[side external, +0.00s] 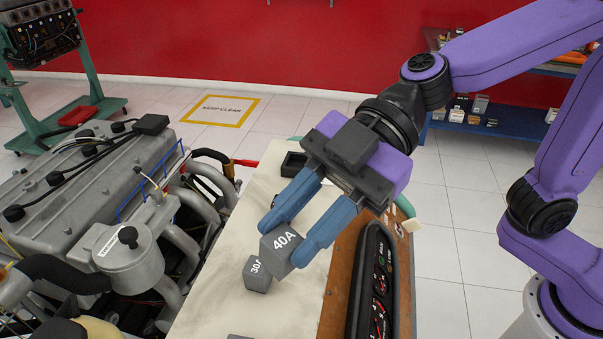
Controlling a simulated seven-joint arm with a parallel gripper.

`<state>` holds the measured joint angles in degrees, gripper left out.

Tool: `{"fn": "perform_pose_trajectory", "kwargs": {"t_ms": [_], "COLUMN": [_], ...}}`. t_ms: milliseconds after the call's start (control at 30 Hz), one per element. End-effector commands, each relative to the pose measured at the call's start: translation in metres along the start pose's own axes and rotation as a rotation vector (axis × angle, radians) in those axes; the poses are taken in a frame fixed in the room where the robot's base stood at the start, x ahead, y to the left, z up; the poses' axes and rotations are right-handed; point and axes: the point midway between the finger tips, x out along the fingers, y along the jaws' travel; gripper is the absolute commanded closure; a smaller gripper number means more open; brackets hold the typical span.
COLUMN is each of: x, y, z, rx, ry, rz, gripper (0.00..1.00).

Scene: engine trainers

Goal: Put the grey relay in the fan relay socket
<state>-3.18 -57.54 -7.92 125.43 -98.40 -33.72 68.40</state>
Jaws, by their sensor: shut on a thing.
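My gripper (290,232) has blue fingers and is shut on a grey relay marked 40A (283,247). The held relay is tilted and sits over the pale bench top. A second, smaller grey relay marked 30A (258,275) is just below and left of it in the picture, on the bench top. I cannot tell whether the two touch. A black open-topped block (293,164) lies at the far end of the bench, partly behind my gripper. I cannot make out a labelled fan relay socket.
The pale bench top (215,300) has free room left of the relays. A grey engine (90,190) with pipes stands along its left side. A wooden panel with black gauges (375,290) lies at the right. A blue shelf (490,118) stands behind.

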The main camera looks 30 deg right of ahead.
Motion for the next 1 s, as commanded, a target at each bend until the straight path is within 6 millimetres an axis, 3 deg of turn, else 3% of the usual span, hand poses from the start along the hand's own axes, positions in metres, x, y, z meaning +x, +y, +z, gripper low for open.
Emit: {"fn": "perform_pose_trajectory", "kwargs": {"t_ms": [33, 200, 500, 733, 1000], "x": [-0.008, -0.041, -0.119, -0.158, -0.171], "y": [0.022, 0.085, 0.164, 0.185, 0.190], "z": [0.011, 0.048, 0.130, 0.167, 0.184], "rx": [0.053, 0.217, 0.488, 0.592, 0.631], "ry": [-0.016, -0.057, -0.098, -0.102, -0.102], "rz": [0.067, 0.281, 0.639, 0.784, 0.836], "gripper": [0.97, 0.97, 0.97, 0.97, 0.97]}}
